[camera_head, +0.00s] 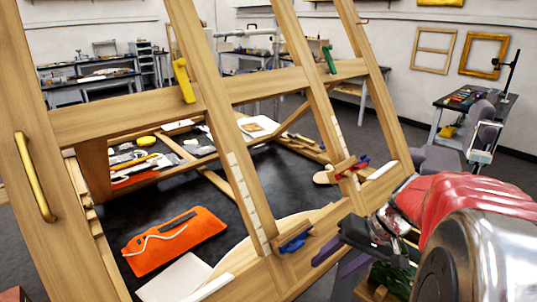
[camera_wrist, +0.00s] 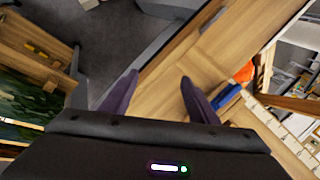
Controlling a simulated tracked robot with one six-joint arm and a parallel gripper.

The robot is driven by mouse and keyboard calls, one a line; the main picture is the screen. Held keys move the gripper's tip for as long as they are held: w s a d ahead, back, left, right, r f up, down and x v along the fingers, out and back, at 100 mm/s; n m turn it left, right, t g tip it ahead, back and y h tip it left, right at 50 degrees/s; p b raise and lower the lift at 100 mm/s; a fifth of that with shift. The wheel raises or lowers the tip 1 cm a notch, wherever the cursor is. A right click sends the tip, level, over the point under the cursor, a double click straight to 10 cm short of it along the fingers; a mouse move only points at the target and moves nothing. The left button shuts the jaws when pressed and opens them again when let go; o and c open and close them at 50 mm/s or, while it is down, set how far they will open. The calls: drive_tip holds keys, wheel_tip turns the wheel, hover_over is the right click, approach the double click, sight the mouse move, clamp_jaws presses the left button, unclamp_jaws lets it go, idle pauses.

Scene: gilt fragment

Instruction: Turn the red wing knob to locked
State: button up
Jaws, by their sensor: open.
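The red wing knob (camera_head: 361,162) shows in the head view on a small wooden block on the slanted frame's right upright, with a bit of blue beside it. It is small, and I cannot tell which way it points. It does not show in the wrist view. My gripper (camera_head: 338,258) is open and empty, low and in front of the knob, apart from it. In the wrist view the two purple fingers of my gripper (camera_wrist: 160,79) stand apart over a bare wooden rail (camera_wrist: 180,55). A blue wing knob (camera_wrist: 228,97) lies just right of the right finger.
The large wooden frame (camera_head: 120,118) carries a yellow knob (camera_head: 183,80), a green knob (camera_head: 329,60) and a brass handle (camera_head: 35,178). A side table (camera_head: 470,100) stands at right.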

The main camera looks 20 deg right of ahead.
drive_tip(key=w+d+t+y, duration=0.2)
drive_tip(key=d, duration=0.5)
drive_tip(key=n+t, duration=0.9)
drive_tip(key=t, duration=0.2)
approach(359, 166)
drive_tip(key=s+d, duration=0.4)
drive_tip(key=s, duration=0.2)
drive_tip(key=shift+w+f, duration=0.25)
drive_tip(key=shift+f, duration=0.15)
drive_tip(key=shift+w+a, duration=0.1)
drive_tip(key=x, duration=1.3)
drive_tip(key=shift+w, duration=0.4)
drive_tip(key=shift+f, duration=0.1)
drive_tip(key=shift+a, duration=0.1)
drive_tip(key=c, duration=1)
